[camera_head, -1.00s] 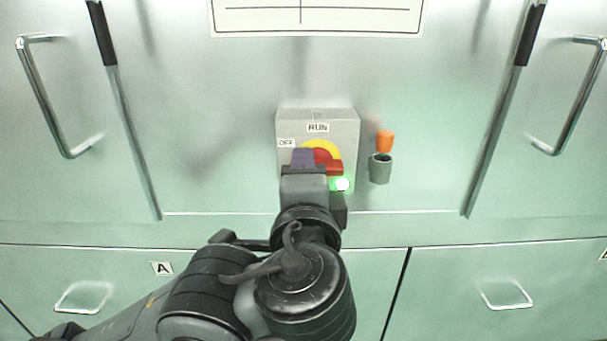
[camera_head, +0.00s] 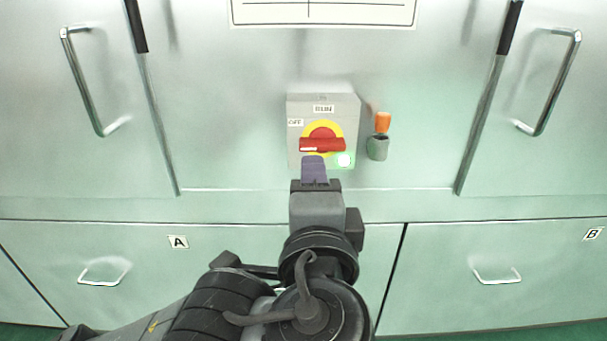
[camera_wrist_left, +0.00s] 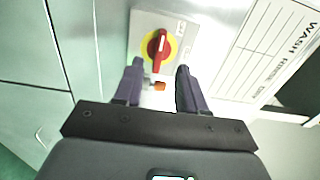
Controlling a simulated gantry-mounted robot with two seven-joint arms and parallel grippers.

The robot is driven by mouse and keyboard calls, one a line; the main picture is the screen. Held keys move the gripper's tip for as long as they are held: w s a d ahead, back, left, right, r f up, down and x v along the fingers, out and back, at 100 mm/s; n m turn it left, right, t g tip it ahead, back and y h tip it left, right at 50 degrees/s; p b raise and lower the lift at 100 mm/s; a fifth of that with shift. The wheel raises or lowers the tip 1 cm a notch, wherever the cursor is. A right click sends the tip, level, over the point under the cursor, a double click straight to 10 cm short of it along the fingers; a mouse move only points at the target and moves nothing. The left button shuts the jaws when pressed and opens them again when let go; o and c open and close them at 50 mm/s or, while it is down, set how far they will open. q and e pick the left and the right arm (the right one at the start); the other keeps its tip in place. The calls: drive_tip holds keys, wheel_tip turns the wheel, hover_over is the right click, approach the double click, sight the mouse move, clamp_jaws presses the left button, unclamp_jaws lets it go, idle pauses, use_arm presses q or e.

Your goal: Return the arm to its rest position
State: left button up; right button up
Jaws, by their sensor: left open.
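My left gripper (camera_head: 314,170) is in front of the grey switch box in the head view, just below the red handle. In the left wrist view its two purple fingers (camera_wrist_left: 159,82) are apart with nothing held between them. The switch box (camera_head: 294,158) carries a red rotary handle (camera_head: 322,145) on a yellow disc, with RUN and OFF labels. The handle lies level in the head view, and a green lamp (camera_head: 344,160) glows at the box's lower right. The handle also shows in the left wrist view (camera_wrist_left: 158,48). My right gripper is in neither view.
An orange-handled tool (camera_head: 382,122) stands in a grey holder (camera_head: 377,149) right of the box. Metal door handles (camera_head: 82,82) (camera_head: 560,85) stick out on both sides. Drawers A and B with pulls (camera_head: 104,277) (camera_head: 497,276) are below. A white chart (camera_head: 324,13) hangs above.

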use_arm(q)
drive_tip(key=s+a+f+n+g+h+p, duration=0.3)
drive_tip(key=a+f+n+g+p, duration=0.7)
drive_tip(key=p, duration=1.1)
drive_tip(key=s+a+f+n+g+y+p, duration=0.1)
drive_tip(key=s+a+f+n+p, duration=0.1)
drive_tip(key=s+a+p, duration=0.4)
drive_tip(key=s+a+f+n+g+y+p, duration=0.15)
drive_tip(key=s+p, duration=0.25)
drive_tip(key=s, duration=0.4)
drive_tip(key=s+a+f+n+g+p, duration=0.2)
drive_tip(key=s+a+p, duration=0.3)
drive_tip(key=s, duration=0.2)
wheel_tip(320, 180, up, 37)
drive_tip(key=p, duration=3.7)
wheel_tip(320, 180, down, 75)
drive_tip(key=b, duration=7.5)
drive_tip(key=shift+s+a+f, duration=0.15)
drive_tip(key=shift+s, duration=0.15)
